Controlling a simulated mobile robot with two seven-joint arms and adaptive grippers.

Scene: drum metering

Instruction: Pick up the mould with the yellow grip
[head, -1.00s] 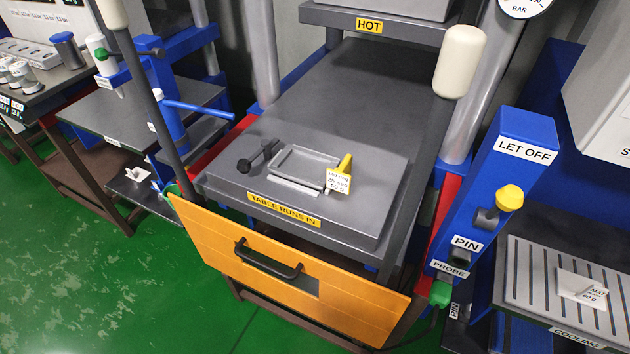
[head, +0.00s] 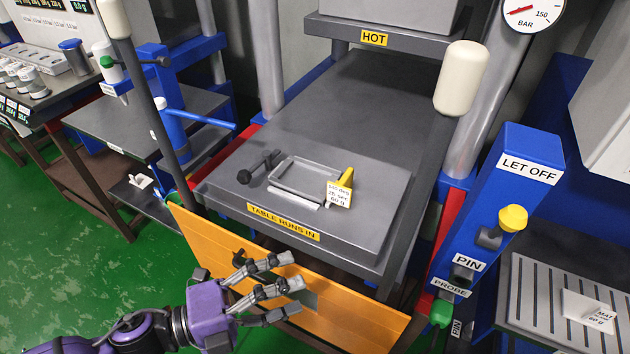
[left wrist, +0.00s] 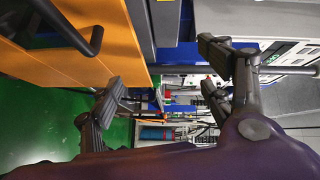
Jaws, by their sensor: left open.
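The mould (head: 303,176) is a shallow grey rectangular frame. It lies flat on the grey sliding table (head: 372,205) marked TABLE RUNS IN. Its yellow grip (head: 346,178) sticks up at the right end, partly behind a small white card (head: 339,195). A dark handle (head: 260,166) lies at its left end. My left gripper (head: 290,284) is open and empty, in front of the orange panel, nearer to me and lower in the picture than the mould. Its open fingers also show in the left wrist view (left wrist: 163,85), where I cannot see the mould. My right gripper is not in view.
The orange panel (head: 370,318) stands in front of the table. The HOT plate (head: 385,40) hangs above and behind the mould. A blue LET OFF post (head: 515,185) stands at right, a dark upright bar (head: 150,90) at left. The space above the mould looks clear.

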